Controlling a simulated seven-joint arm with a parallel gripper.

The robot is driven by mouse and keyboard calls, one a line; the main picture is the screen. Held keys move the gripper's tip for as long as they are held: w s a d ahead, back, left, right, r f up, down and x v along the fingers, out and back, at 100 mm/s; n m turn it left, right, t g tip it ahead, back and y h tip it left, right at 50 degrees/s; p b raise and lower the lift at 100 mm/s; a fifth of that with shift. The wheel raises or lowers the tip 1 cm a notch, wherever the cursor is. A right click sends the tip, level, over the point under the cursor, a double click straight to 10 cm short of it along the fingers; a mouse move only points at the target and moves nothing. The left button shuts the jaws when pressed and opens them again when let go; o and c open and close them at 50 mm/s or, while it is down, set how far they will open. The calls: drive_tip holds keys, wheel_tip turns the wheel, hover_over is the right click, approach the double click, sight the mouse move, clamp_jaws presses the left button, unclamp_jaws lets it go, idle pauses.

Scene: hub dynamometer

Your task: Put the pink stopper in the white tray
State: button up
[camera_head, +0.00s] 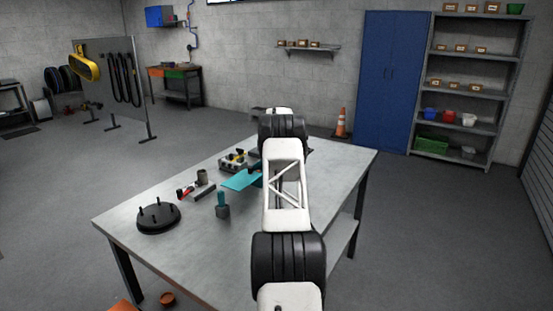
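I cannot make out a pink stopper or a white tray in the head view. My white and black arm reaches over the metal table (130,237) and hides part of its right half. My gripper does not show; the arm's far end covers that area. A small red and white item (185,192) lies on the left part of the table, too small to identify.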

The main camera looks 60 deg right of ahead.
drive_tip(key=shift+f, duration=0.25)
drive_tip(key=shift+f, duration=0.15)
drive_tip(key=o, duration=0.9)
drive_tip(key=shift+c, duration=0.2)
wheel_tip(320, 180, up, 12)
idle(0.3)
idle(0.7)
